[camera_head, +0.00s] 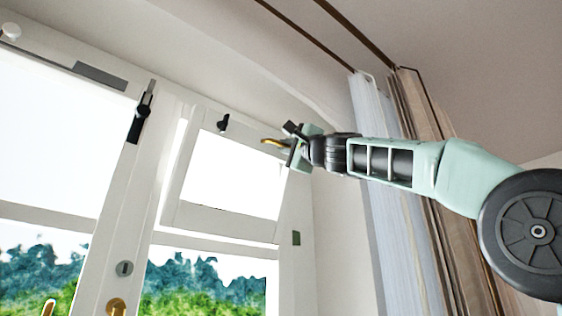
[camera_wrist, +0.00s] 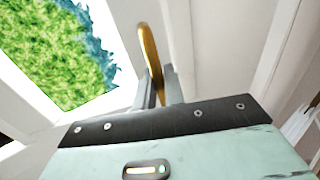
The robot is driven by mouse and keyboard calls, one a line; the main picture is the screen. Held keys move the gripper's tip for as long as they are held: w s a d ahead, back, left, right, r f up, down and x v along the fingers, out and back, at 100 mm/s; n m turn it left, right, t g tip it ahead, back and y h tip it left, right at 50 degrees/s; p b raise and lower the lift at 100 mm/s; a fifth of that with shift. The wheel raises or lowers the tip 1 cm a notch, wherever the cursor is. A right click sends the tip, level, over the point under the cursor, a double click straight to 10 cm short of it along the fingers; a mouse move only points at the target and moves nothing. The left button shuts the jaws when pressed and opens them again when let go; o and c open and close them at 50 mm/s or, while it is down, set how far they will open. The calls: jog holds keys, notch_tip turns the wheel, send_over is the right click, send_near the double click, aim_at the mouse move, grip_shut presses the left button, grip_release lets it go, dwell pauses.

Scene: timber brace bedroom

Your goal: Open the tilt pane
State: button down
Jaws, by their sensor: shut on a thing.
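The tilt pane (camera_head: 232,178) is the small white-framed upper sash in the middle of the head view. Bright strips show along its left side and below it; I cannot tell how far it stands from its frame. A gold handle (camera_head: 271,142) sticks out at its upper right side. In the wrist view the handle (camera_wrist: 148,48) rises from between the fingers. My gripper (camera_head: 287,146) is shut on the handle, and its fingers (camera_wrist: 159,86) hide the handle's lower part.
A taller glazed door or window with a black latch (camera_head: 140,118) stands at the left. A small black fitting (camera_head: 223,123) sits above the pane. Pale and brown curtains (camera_head: 420,170) hang at the right, behind my arm. Greenery shows through the lower glass.

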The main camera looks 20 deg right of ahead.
jog(key=shift+s+d+f+b, duration=0.2)
jog(key=shift+s+f+b, duration=0.25)
jog(key=shift+s+f, duration=0.25)
jog(key=c, duration=1.6)
grip_release()
jog(key=shift+s+r, duration=0.1)
jog(key=b+v, duration=1)
jog(key=v, duration=0.7)
jog(key=shift+s+d, duration=0.1)
jog(key=shift+s, duration=0.1)
